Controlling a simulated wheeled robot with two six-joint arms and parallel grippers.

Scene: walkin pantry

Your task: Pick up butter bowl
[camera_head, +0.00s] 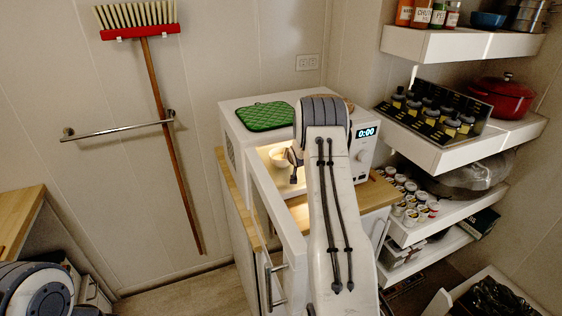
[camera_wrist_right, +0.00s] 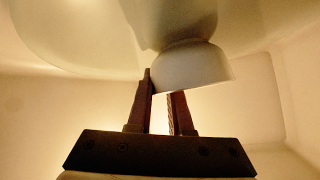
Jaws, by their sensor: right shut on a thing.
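The butter bowl (camera_head: 278,158) is small and white. It is inside the open, lit microwave (camera_head: 230,140), partly hidden by my right arm. In the right wrist view the bowl (camera_wrist_right: 200,68) is close up, with its rim between the fingers of my right gripper (camera_wrist_right: 163,90). The right gripper (camera_head: 294,162) reaches into the microwave and is shut on the bowl's wall. The bowl's foot is at or close to a pale round surface (camera_wrist_right: 85,35); I cannot tell whether they touch. My left gripper is out of view; only part of that arm shows at lower left.
The open microwave door (camera_head: 277,205) stands out toward me, left of my right arm. A green pot holder (camera_head: 265,116) lies on the microwave top. Loaded wall shelves (camera_head: 440,150) stand close on the right. A towel bar (camera_head: 118,128) and broom (camera_head: 165,120) are on the left wall.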

